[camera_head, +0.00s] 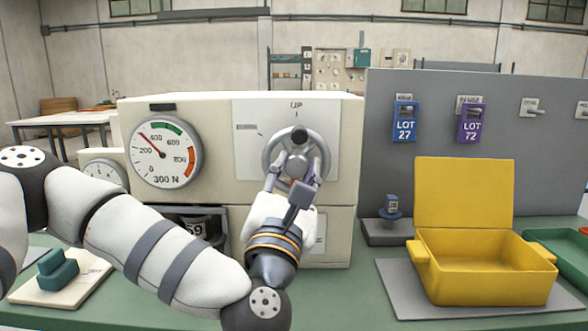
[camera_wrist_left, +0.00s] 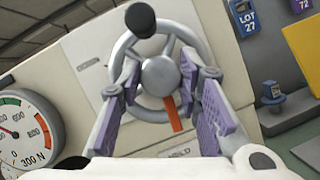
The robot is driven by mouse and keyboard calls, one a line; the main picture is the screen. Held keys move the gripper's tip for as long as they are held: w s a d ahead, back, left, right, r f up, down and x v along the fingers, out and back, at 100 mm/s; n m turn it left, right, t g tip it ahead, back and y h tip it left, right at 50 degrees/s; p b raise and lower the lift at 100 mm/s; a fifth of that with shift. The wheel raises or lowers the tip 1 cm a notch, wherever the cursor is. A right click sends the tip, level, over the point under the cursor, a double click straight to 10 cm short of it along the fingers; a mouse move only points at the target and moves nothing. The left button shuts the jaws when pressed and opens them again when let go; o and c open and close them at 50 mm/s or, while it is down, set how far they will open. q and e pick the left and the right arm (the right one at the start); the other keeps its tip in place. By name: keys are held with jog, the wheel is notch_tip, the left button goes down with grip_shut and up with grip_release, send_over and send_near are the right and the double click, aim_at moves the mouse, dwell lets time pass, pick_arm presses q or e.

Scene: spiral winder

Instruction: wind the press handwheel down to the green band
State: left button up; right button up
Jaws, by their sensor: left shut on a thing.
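The press handwheel (camera_head: 271,150) is a grey spoked wheel with a black knob (camera_head: 299,135) at its top, on the front of the cream press. My left gripper (camera_head: 295,176) is shut on the handwheel, its purple-padded fingers either side of the hub; it also shows in the left wrist view (camera_wrist_left: 160,76). An orange mark (camera_wrist_left: 173,114) shows below the hub there. The round gauge (camera_head: 165,166), marked 300 N, has a green band (camera_head: 168,127) at its top and an orange band at right. Its red needle points between 200 and 400, left of the green band. My right gripper is not in view.
A yellow open box (camera_head: 482,268) stands on a grey mat at right, by a green tray (camera_head: 560,250). Lot tags (camera_head: 404,121) hang on the grey panel. A teal-handled block (camera_head: 57,270) lies at front left, near my left arm.

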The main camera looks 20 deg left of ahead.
pick_arm(q)
jog(key=shift+s+r+m+h+p, duration=0.1)
jog(key=shift+r+m+h+p, duration=0.15)
jog(key=shift+m, duration=0.25)
jog(key=shift+s+r+m+h+p, duration=0.1)
jog(key=shift+m+h+p, duration=0.05)
jog(key=shift+m+h, duration=0.3)
jog(key=shift+w+a+m, duration=0.1)
jog(key=shift+m, duration=0.35)
jog(key=shift+f+m+g+h, duration=0.25)
jog(key=shift+m+h, duration=0.25)
jog(key=shift+m, duration=0.3)
jog(key=shift+w+m+h, duration=0.1)
jog(key=shift+m+h, duration=0.3)
jog(key=shift+m, duration=0.4)
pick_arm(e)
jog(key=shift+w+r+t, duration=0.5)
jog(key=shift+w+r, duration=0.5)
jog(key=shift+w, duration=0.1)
pick_arm(q)
jog(key=shift+g, duration=0.25)
jog(key=o, duration=1.1)
jog(key=shift+f, duration=0.1)
jog(key=shift+o, duration=0.2)
jog(key=shift+m, duration=0.3)
jog(key=v, duration=0.7)
jog(key=shift+s, duration=0.25)
